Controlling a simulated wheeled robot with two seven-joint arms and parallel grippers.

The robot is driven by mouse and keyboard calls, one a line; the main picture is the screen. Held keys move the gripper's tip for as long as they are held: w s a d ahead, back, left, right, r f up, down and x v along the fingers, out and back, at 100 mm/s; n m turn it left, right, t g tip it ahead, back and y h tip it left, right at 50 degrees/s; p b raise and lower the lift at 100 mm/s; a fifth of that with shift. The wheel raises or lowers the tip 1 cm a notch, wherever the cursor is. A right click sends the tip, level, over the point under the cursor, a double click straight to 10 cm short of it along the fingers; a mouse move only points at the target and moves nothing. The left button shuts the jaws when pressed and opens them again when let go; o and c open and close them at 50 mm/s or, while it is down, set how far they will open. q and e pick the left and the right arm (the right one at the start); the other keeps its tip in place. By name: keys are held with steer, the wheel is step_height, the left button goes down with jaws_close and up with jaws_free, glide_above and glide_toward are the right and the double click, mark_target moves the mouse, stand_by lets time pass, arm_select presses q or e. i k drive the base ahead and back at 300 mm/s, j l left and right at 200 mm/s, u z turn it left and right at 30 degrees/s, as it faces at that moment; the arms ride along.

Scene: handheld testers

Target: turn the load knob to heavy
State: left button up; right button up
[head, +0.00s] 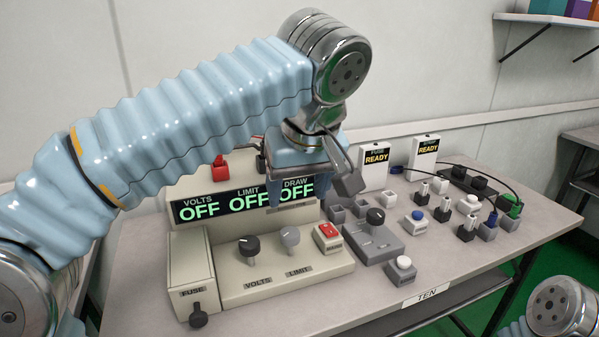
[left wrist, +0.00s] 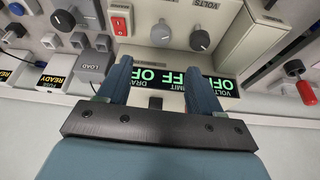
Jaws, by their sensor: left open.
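A black knob (head: 375,217) sits on a low grey box (head: 372,242) to the right of the beige tester; I take it as the load knob. Its markings are too small to read. The knob also shows at the upper left of the left wrist view (left wrist: 63,19). A grey block (left wrist: 91,66) marked LOAD is near it there. My left gripper (head: 302,190) is above and behind the knob, to its left, in front of the tester's display. Its fingers (left wrist: 160,68) are apart with nothing between them. My right gripper is out of view.
The beige tester (head: 238,287) has VOLTS and LIMIT knobs, a red switch (head: 327,232) and a display (head: 200,208) reading OFF. Two READY units (head: 375,170), (head: 424,155) stand behind. Several small blocks and a cable crowd the right side. The table's front right is mostly clear.

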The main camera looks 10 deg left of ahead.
mark_target(376, 216)
steer(key=k, duration=1)
